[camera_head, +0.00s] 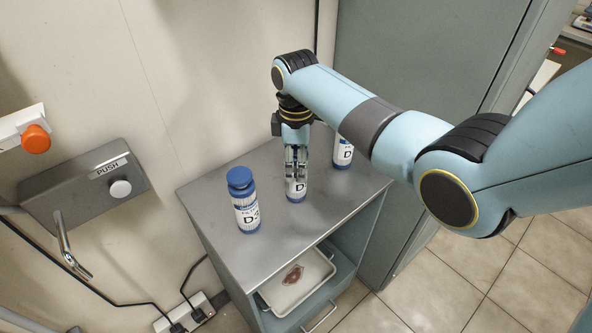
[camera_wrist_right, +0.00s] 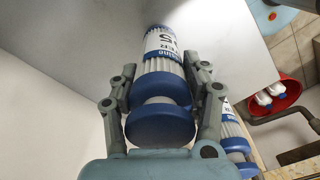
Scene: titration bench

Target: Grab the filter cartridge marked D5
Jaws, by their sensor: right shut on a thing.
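My right gripper (camera_head: 296,165) is above the middle filter cartridge, pointing down, with its fingers shut around the upper part. That cartridge (camera_head: 296,190) is white with blue ends and stands upright on the grey cabinet top; its label shows a "D", the rest covered. In the right wrist view the gripper (camera_wrist_right: 163,100) has a finger on each side of the cartridge (camera_wrist_right: 160,70), whose upside-down label seems to read 5. A second cartridge (camera_head: 246,213), its label apparently D4, stands to the left. A third cartridge (camera_head: 343,154) stands behind to the right, partly hidden by my arm.
The grey cabinet top (camera_head: 215,190) has free room around the cartridges. A tray (camera_head: 310,285) with a reddish-brown item sits on the shelf below. A wall fixture marked PUSH (camera_head: 90,180) is at left. A tall grey cabinet (camera_head: 400,40) stands behind right.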

